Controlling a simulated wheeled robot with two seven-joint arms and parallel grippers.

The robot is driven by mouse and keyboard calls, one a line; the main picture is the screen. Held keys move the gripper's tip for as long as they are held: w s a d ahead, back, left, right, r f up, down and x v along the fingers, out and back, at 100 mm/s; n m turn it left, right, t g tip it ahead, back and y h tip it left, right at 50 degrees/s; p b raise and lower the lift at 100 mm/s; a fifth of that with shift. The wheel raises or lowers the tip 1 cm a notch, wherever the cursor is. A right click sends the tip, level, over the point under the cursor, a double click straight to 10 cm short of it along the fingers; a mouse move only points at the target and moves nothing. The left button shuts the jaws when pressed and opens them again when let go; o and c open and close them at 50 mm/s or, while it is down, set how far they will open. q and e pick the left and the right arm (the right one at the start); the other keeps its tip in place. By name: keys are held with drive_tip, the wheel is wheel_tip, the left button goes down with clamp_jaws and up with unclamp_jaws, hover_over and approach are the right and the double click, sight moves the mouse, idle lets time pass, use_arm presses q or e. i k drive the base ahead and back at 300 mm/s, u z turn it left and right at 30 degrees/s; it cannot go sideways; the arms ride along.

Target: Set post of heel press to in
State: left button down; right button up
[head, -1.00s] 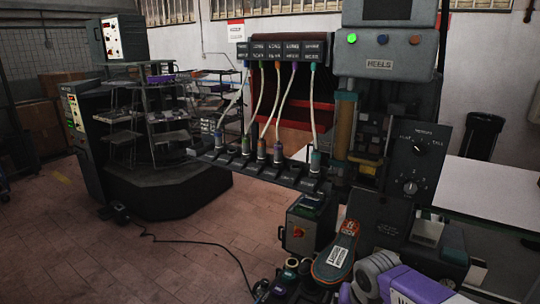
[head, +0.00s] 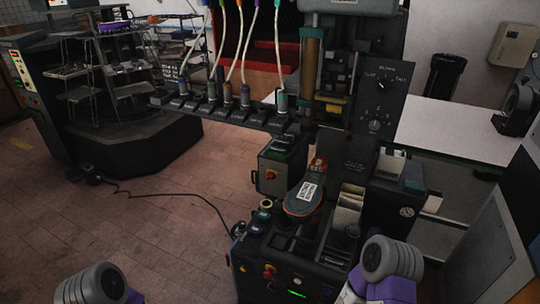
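The heel press (head: 335,150) stands at centre right, a dark machine with a tan vertical cylinder (head: 311,58) and a panel with dials (head: 376,95). In its lower front an orange-brown shoe (head: 304,198) with a white label sits sole up. The post is not clearly distinguishable; any support under the shoe is hidden by it. My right arm (head: 388,268), grey and purple, shows at the bottom, right of the press's front. Neither gripper's fingers are in view.
A row of hoses runs down to a dark rail (head: 225,112) at the left of the press. A dark box with a red switch (head: 279,168) stands beside the shoe. A white table (head: 460,133) is at right. A cable crosses the open floor (head: 140,235) at left.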

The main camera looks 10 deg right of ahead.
sight(306, 245)
drive_tip(key=k, duration=0.35)
drive_tip(key=z, duration=0.75)
drive_tip(key=i, duration=0.7)
drive_tip(key=u, duration=0.3)
